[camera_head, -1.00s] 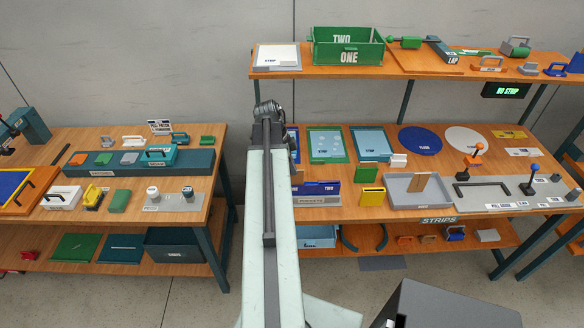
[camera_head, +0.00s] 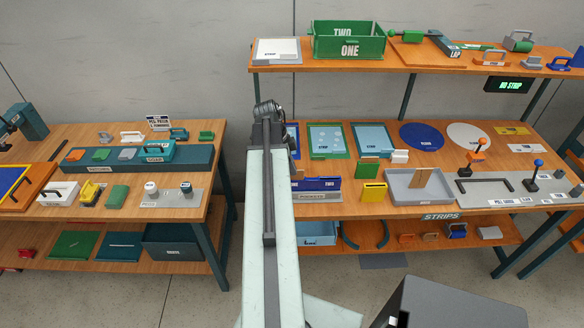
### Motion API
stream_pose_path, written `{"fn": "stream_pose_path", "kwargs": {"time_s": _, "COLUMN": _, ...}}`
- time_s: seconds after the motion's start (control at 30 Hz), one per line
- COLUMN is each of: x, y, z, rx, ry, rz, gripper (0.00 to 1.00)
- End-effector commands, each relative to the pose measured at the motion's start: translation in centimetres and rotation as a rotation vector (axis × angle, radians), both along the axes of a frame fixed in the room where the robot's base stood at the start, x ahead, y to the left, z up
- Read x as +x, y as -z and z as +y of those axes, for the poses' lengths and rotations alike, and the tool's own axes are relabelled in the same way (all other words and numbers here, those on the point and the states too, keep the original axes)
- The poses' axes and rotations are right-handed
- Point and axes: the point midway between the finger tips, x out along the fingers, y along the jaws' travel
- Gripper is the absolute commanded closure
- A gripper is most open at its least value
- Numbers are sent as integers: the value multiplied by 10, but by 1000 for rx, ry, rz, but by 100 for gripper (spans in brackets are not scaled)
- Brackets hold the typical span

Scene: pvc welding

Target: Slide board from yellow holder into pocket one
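The yellow holder (camera_head: 373,194) stands upright on the right bench, left of a grey tray. A small green and brown upright piece (camera_head: 367,171) is just behind it; I cannot tell whether this is the board or whether it touches the holder. The blue pockets (camera_head: 322,184) stand left of the holder behind a grey label strip. The word TWO shows on them; pocket one is not readable and my arm covers the area to their left. The dark end of my arm, with my gripper (camera_head: 269,110), is at the picture's middle; its fingers are not distinguishable.
The grey tray (camera_head: 418,186) holds a brown piece. Green and blue panels lie behind the pockets. A shelf with a green bin (camera_head: 347,46) rises behind the bench. The left bench (camera_head: 110,208) carries several tools. Floor shows between the benches.

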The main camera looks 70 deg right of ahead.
Motion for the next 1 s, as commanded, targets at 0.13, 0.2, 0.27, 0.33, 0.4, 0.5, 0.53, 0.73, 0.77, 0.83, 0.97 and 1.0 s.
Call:
{"fn": "stream_pose_path", "kwargs": {"time_s": 0.13, "x": 0, "y": 5, "z": 0, "rx": 0, "ry": 0, "rz": 0, "gripper": 100}}
{"fn": "stream_pose_path", "kwargs": {"time_s": 0.2, "x": 0, "y": 7, "z": 0, "rx": 0, "ry": 0, "rz": 0, "gripper": 100}}
{"fn": "stream_pose_path", "kwargs": {"time_s": 0.27, "x": 0, "y": 8, "z": 0, "rx": 0, "ry": 0, "rz": 0, "gripper": 100}}
{"fn": "stream_pose_path", "kwargs": {"time_s": 0.33, "x": 0, "y": 10, "z": 0, "rx": 0, "ry": 0, "rz": 0, "gripper": 100}}
{"fn": "stream_pose_path", "kwargs": {"time_s": 0.4, "x": 0, "y": 12, "z": 0, "rx": 0, "ry": 0, "rz": 0, "gripper": 100}}
{"fn": "stream_pose_path", "kwargs": {"time_s": 0.5, "x": 0, "y": 14, "z": 0, "rx": 0, "ry": 0, "rz": 0, "gripper": 100}}
{"fn": "stream_pose_path", "kwargs": {"time_s": 0.53, "x": 0, "y": 15, "z": 0, "rx": 0, "ry": 1, "rz": 0, "gripper": 100}}
{"fn": "stream_pose_path", "kwargs": {"time_s": 0.73, "x": -1, "y": 13, "z": -1, "rx": 0, "ry": 1, "rz": 0, "gripper": 70}}
{"fn": "stream_pose_path", "kwargs": {"time_s": 0.77, "x": -1, "y": 13, "z": -1, "rx": 0, "ry": 1, "rz": 0, "gripper": 70}}
{"fn": "stream_pose_path", "kwargs": {"time_s": 0.83, "x": -1, "y": 13, "z": -1, "rx": 0, "ry": 1, "rz": 0, "gripper": 70}}
{"fn": "stream_pose_path", "kwargs": {"time_s": 0.97, "x": -1, "y": 12, "z": -1, "rx": 0, "ry": 1, "rz": 0, "gripper": 70}}
{"fn": "stream_pose_path", "kwargs": {"time_s": 1.0, "x": 0, "y": 10, "z": 0, "rx": 0, "ry": 1, "rz": 0, "gripper": 70}}
